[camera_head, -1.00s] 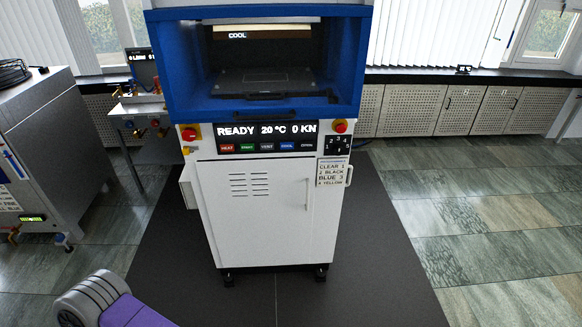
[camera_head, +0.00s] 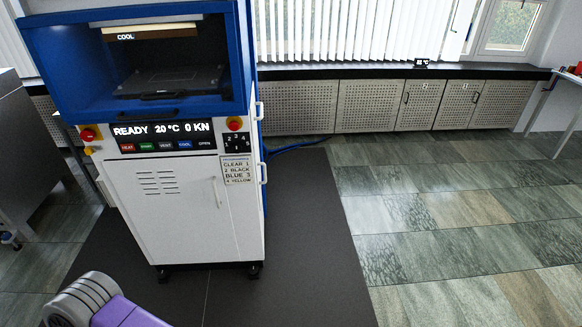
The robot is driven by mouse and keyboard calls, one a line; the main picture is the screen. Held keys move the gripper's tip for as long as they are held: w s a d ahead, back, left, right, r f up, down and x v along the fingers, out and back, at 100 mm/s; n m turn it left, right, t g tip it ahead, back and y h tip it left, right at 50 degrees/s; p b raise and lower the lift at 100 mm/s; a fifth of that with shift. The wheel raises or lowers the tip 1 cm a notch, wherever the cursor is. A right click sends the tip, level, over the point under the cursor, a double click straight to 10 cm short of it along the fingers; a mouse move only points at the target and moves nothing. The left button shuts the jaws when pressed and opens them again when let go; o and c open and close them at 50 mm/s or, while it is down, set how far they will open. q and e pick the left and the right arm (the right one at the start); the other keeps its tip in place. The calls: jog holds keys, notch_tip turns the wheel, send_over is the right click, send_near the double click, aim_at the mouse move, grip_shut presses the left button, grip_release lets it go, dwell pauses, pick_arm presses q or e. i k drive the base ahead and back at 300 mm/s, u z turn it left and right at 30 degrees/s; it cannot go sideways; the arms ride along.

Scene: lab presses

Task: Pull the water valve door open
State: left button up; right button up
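The press (camera_head: 150,80) stands left of centre, a white cabinet with a blue frame around its open chamber. Its lower front has a shut white door (camera_head: 165,222) with vent slots and a slim vertical handle (camera_head: 217,190) near its right edge. Two more white handles, an upper one (camera_head: 260,110) and a lower one (camera_head: 264,172), show at the right side of the press. No label names the water valve door, so I cannot tell which panel it is. A purple and grey part of my arm shows at the bottom left. Neither gripper is in view.
The press stands on a dark mat (camera_head: 305,240) with clear room to its right. A blue hose (camera_head: 295,145) runs from behind the press toward the perforated wall cabinets (camera_head: 372,105). A grey machine (camera_head: 30,150) stands at the left edge. The tiled floor (camera_head: 430,210) at right is open.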

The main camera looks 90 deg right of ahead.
aim_at(262, 164)
jog(key=k, duration=1)
jog(key=z, duration=2.5)
jog(key=i, duration=2.3)
jog(key=u, duration=0.75)
